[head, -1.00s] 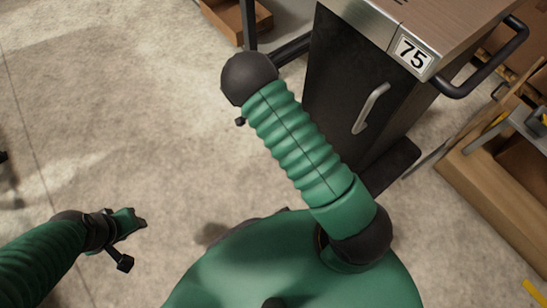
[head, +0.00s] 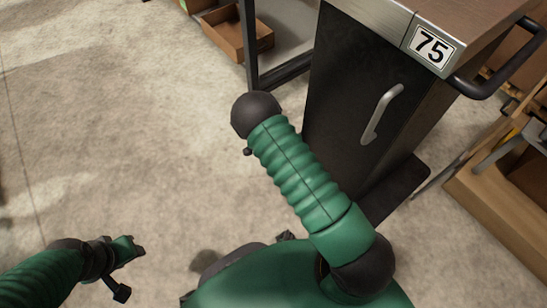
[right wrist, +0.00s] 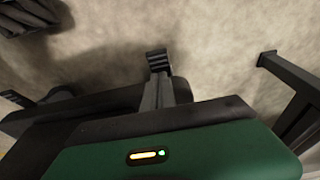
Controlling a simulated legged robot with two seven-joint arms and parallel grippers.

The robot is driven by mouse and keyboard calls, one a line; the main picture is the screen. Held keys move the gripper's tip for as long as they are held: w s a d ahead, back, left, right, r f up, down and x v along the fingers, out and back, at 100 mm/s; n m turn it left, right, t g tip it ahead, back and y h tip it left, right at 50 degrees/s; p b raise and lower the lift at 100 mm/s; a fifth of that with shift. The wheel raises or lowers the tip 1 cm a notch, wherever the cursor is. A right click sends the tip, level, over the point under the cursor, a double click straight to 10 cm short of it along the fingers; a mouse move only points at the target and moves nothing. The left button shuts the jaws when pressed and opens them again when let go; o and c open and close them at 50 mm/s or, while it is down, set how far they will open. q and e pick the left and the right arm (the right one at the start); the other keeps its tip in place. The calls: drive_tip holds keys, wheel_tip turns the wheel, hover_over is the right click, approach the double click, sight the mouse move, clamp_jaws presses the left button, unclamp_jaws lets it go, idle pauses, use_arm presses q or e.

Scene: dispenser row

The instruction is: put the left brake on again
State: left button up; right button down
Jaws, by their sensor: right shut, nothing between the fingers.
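The left brake cannot be made out in either view. A dark cabinet (head: 350,105) with a brushed metal and brown top, a "75" label (head: 432,45) and a silver handle (head: 381,114) stands ahead, right of the picture's middle. My right arm's green sleeve crosses in front of its lower left; the right gripper is not distinguishable in the head view. In the right wrist view my right gripper (right wrist: 157,62) is shut and empty, above pale floor. My left gripper (head: 130,250) is low at the left over bare floor, too small to read its jaws.
A black frame (head: 250,45) stands left of the cabinet; a dark upright (right wrist: 290,75) shows right in the wrist view. A brown open box (head: 237,35) is at the top. Wooden shelving (head: 500,205) is at the right. The floor (head: 120,130) at left is clear.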

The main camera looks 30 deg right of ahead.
drive_tip(key=f+b, duration=0.1)
drive_tip(key=f, duration=0.1)
drive_tip(key=f+b, duration=0.1)
drive_tip(key=f, duration=0.1)
drive_tip(key=shift+a+f, duration=0.1)
drive_tip(key=shift+a, duration=0.3)
use_arm(q)
drive_tip(key=x, duration=0.3)
drive_tip(key=shift+s+f, duration=0.2)
drive_tip(key=shift+s, duration=0.15)
drive_tip(key=shift+a+r, duration=0.1)
drive_tip(key=shift+r, duration=0.05)
use_arm(e)
drive_tip(key=shift+a+f+h, duration=0.2)
drive_tip(key=shift+a+h, duration=0.05)
drive_tip(key=shift+h, duration=0.25)
use_arm(q)
drive_tip(key=shift+f+b, duration=0.3)
use_arm(e)
drive_tip(key=f+h, duration=0.1)
drive_tip(key=a+f, duration=0.1)
drive_tip(key=f, duration=0.1)
drive_tip(key=shift+s+a+h, duration=0.1)
drive_tip(key=shift+a+h, duration=0.1)
drive_tip(key=shift+h, duration=0.2)
use_arm(q)
drive_tip(key=shift+r, duration=0.1)
use_arm(e)
drive_tip(key=shift+r, duration=0.1)
